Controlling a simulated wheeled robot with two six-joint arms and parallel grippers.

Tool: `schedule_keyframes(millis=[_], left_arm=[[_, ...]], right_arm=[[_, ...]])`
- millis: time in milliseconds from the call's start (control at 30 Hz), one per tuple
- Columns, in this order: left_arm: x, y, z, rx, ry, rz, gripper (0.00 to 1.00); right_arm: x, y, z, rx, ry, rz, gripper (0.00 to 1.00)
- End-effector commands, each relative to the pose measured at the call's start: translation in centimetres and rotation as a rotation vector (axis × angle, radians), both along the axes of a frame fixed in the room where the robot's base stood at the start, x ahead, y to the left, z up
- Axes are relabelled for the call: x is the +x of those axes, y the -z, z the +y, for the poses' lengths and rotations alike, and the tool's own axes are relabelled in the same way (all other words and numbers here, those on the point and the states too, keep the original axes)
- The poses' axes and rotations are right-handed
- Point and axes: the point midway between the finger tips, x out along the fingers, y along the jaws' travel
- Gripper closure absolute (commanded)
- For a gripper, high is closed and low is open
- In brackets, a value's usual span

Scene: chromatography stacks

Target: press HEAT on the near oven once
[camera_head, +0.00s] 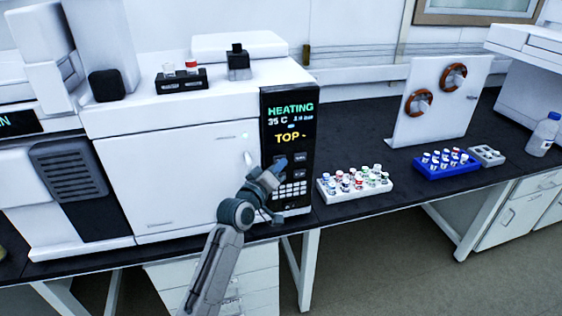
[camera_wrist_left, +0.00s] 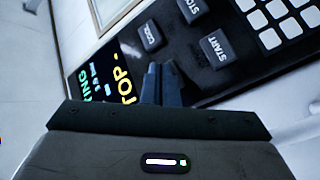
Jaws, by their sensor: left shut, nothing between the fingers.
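The near oven (camera_head: 180,180) is a large white box with a black control panel (camera_head: 306,130) on its right front. Its display (camera_head: 290,124) reads HEATING, 35 C and TOP. The panel also shows in the left wrist view (camera_wrist_left: 262,66). There, STOP (camera_wrist_left: 192,10), START (camera_wrist_left: 216,48) and a button with an unclear label (camera_wrist_left: 151,36) are visible. My left gripper (camera_head: 279,165) is shut and empty, its tips at the upper left of the button area. In the wrist view its fingertips (camera_wrist_left: 162,70) cover part of the panel below the unclear button. I cannot tell whether they touch.
A white vial tray (camera_head: 329,193) stands on the black bench right of the oven. Further right are a blue vial rack (camera_head: 428,173), a white board with two orange-brown rings (camera_head: 436,120) and a bottle (camera_head: 543,136). A small vial holder (camera_head: 181,84) sits on the oven.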

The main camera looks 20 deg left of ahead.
Motion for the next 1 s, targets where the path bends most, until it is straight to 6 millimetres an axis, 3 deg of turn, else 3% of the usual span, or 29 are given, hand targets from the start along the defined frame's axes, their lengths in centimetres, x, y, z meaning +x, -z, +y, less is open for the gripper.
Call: schedule_keyframes(millis=[167,800,1000], left_arm=[[-0.1,-0.7,0.1,0.008,-0.004,-0.015,1.00],[-1.5,-0.2,-0.9,0.003,-0.001,-0.006,1.00],[-2.9,-0.2,-1.8,-0.001,0.000,-0.004,1.00]], right_arm=[[0.0,-0.2,0.0,0.000,0.000,0.000,1.00],[0.0,-0.8,0.0,0.000,0.000,0.000,1.00],[0.0,-1.5,0.0,0.000,0.000,0.000,1.00]])
